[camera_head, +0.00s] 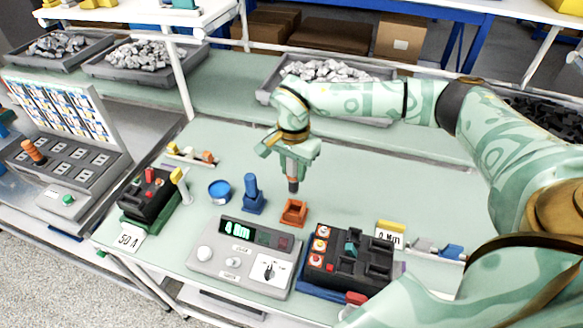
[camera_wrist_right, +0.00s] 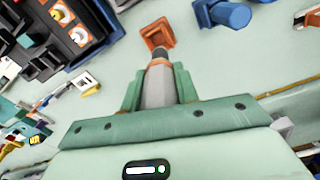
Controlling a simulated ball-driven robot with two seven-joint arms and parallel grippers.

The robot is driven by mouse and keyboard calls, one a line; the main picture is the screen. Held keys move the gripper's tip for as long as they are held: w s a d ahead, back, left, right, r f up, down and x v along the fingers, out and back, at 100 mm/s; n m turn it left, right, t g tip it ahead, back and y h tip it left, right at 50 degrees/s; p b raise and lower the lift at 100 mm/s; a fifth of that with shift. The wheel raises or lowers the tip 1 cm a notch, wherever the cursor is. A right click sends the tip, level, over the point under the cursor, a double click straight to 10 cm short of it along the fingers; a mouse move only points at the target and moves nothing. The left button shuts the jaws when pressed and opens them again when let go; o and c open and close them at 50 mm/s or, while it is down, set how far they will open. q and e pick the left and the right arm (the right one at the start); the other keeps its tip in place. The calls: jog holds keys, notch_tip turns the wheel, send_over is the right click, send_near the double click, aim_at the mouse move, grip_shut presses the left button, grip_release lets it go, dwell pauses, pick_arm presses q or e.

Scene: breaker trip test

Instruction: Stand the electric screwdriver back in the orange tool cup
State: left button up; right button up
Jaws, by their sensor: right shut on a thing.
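My right gripper (camera_head: 291,163) is shut on the electric screwdriver (camera_head: 293,182), a grey tool with an orange band and a dark tip. The screwdriver hangs roughly upright, tip down; its upper part is hidden by the gripper. The orange tool cup (camera_head: 294,212) stands on the green bench just below the tip in the head view, with a small gap between them. In the right wrist view, the screwdriver (camera_wrist_right: 158,87) points toward the orange cup (camera_wrist_right: 157,34), and its tip overlaps the cup's near edge. My left gripper is not in view.
A blue holder (camera_head: 252,195) and a round blue dish (camera_head: 219,191) stand left of the cup. A grey meter box (camera_head: 240,254) and a black breaker fixture (camera_head: 350,257) stand in front. Bench behind the cup is clear; a grey parts bin (camera_head: 267,95) is farther back.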

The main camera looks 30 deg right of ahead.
aim_at(295, 184)
jog(key=shift+s+d, duration=0.2)
jog(key=shift+w+a+r+p, duration=0.1)
jog(key=shift+r+p, duration=0.05)
jog(key=shift+p, duration=0.15)
jog(key=shift+f, duration=0.35)
notch_tip(295, 184, down, 3)
jog(key=shift+b, duration=0.9)
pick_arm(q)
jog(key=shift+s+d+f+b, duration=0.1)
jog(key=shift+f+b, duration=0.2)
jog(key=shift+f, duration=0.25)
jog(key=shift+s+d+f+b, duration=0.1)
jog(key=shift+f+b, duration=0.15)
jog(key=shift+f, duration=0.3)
pick_arm(e)
jog(key=shift+f, duration=1.15)
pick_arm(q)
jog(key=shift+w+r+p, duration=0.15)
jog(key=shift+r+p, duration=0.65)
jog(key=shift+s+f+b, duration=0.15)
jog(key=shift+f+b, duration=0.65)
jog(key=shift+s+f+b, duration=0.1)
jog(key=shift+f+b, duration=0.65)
pick_arm(e)
jog(key=shift+f, duration=2.8)
jog(key=o, duration=1.1)
